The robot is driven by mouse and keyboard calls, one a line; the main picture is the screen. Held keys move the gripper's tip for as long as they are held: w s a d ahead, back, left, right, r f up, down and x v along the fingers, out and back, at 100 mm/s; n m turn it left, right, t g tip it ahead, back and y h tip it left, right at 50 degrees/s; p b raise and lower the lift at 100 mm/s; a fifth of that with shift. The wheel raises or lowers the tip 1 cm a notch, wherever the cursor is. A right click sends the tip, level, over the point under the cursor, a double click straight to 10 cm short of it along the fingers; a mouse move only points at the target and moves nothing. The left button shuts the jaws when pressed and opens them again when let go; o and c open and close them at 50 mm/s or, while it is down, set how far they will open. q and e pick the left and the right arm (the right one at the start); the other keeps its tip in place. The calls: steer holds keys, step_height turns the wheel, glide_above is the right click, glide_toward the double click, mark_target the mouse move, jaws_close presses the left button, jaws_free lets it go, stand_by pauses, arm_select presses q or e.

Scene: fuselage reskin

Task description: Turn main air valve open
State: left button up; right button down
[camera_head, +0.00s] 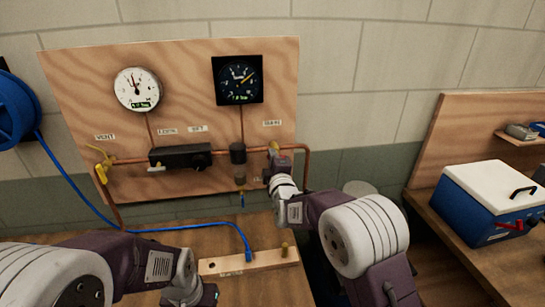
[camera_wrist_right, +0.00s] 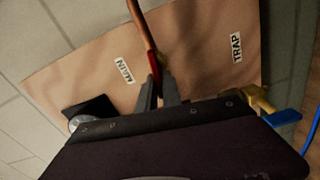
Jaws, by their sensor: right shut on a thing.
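The main air valve (camera_head: 274,147) sits on the copper pipe at the right side of the plywood panel, mostly hidden behind my right gripper (camera_head: 275,158). In the right wrist view, my right gripper (camera_wrist_right: 162,88) is shut on the valve's red handle (camera_wrist_right: 152,62), beside the MAIN label (camera_wrist_right: 124,70). The copper pipe (camera_wrist_right: 139,18) runs up from there. My left gripper (camera_head: 192,292) is low over the bench, away from the valve; its fingers do not show clearly.
The plywood panel (camera_head: 75,70) carries a white gauge (camera_head: 137,88), a dark gauge (camera_head: 238,80) and a black manifold (camera_head: 180,156). A blue hose (camera_head: 180,228) reaches a wooden block (camera_head: 270,260) on the bench. A blue box with a white lid (camera_head: 490,195) stands at right.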

steer(key=shift+f+n, duration=0.3)
steer(key=shift+n, duration=0.5)
arm_select(q)
steer(key=shift+r, duration=0.1)
arm_select(e)
steer(key=c, duration=1.5)
jaws_free()
